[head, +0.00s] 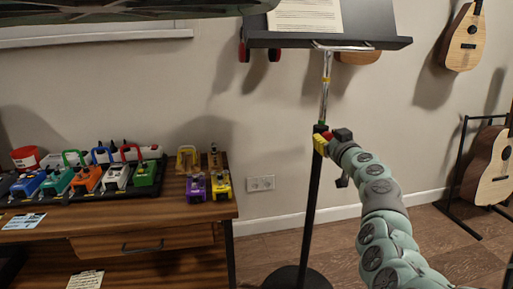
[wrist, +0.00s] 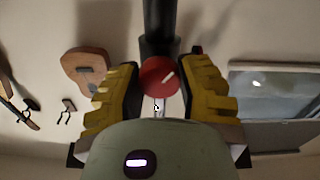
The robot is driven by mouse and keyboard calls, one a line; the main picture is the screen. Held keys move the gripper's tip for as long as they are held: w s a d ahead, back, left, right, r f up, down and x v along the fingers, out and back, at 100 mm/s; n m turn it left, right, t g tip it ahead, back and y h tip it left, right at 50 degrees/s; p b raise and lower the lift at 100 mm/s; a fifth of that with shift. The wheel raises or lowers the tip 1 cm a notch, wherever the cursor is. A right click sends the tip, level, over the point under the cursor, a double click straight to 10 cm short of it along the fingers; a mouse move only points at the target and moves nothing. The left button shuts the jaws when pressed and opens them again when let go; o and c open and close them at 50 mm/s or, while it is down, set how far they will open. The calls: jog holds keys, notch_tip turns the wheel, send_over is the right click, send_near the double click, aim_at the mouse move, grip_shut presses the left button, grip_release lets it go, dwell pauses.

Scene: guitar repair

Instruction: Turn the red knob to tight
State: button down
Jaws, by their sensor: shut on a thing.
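The red knob (head: 327,135) is on the music stand's post (head: 313,190), where the silver upper rod meets the black lower tube. My gripper (head: 322,140) is at the post at knob height. Its yellow ribbed fingers (wrist: 160,85) stand on both sides of the knob, shut on it. Exact finger contact is hard to see. The wrist view appears upside down, with the black tube (wrist: 160,30) above the knob.
The stand's black desk (head: 360,42) holds a paper sheet (head: 305,15) above my gripper. A wooden table (head: 130,215) with several coloured pedals is at left. Guitars (head: 465,40) hang and stand at right. The stand's round base (head: 297,278) rests on the floor.

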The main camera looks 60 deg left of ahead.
jog(key=m+b, duration=0.1)
jog(key=m, duration=0.6)
jog(key=shift+w+r, duration=0.1)
jog(key=shift+r, duration=0.05)
jog(key=m, duration=0.3)
jog(key=shift+d+m, duration=0.1)
jog(key=shift+m, duration=0.3)
jog(key=m, duration=0.3)
jog(key=shift+w+p, duration=0.1)
jog(key=shift+p, duration=0.2)
jog(key=m, duration=0.4)
jog(key=c, duration=1.7)
grip_release()
jog(key=m, duration=0.2)
jog(key=m+p, duration=0.1)
jog(key=shift+f+m, duration=0.25)
jog(key=shift+m, duration=0.15)
jog(key=m, duration=0.4)
jog(key=shift+d+f+p, duration=0.1)
jog(key=shift+f+p, duration=0.1)
jog(key=shift+p, duration=0.1)
jog(key=shift+w+f+m, duration=0.1)
jog(key=shift+m, duration=1.2)
